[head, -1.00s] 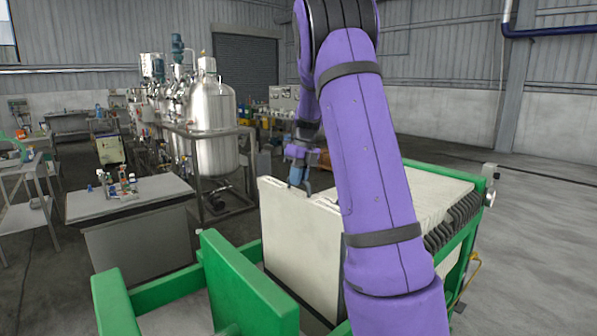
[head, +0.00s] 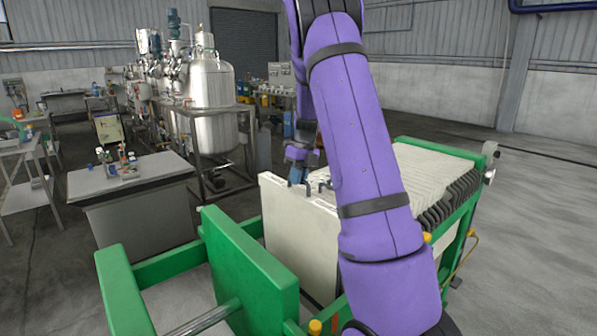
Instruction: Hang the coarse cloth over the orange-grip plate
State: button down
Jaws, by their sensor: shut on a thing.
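My gripper (head: 298,180) is small in the head view, at the top edge of a pale, off-white sheet. It is shut on this sheet, which looks like the cloth (head: 285,222), and the cloth hangs upright below it in the green-framed press. The cloth's right side is hidden behind my purple arm. Orange-yellow grips show at the press's right side (head: 427,237) and at the bottom of the view (head: 315,326). The plate that they belong to is mostly hidden by my arm. I cannot tell whether the cloth touches that plate.
A green end plate (head: 245,262) stands left of the cloth. A stack of pale plates (head: 435,175) fills the press's right part. A grey bench (head: 135,180) with small bottles stands at the left, and steel tanks (head: 212,75) behind. The floor at the right is clear.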

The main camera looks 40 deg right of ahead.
jog(key=shift+d+x, duration=0.2)
jog(key=shift+x, duration=0.75)
jog(key=shift+s+d+f, duration=0.1)
jog(key=shift+d+f, duration=1)
jog(key=shift+d, duration=0.3)
jog(key=shift+s+d+f, duration=0.1)
jog(key=shift+d+f, duration=1)
jog(key=shift+d, duration=0.25)
jog(key=c, duration=1.1)
grip_release()
jog(key=v, duration=1)
jog(key=shift+d+r, duration=0.1)
jog(key=shift+r, duration=0.25)
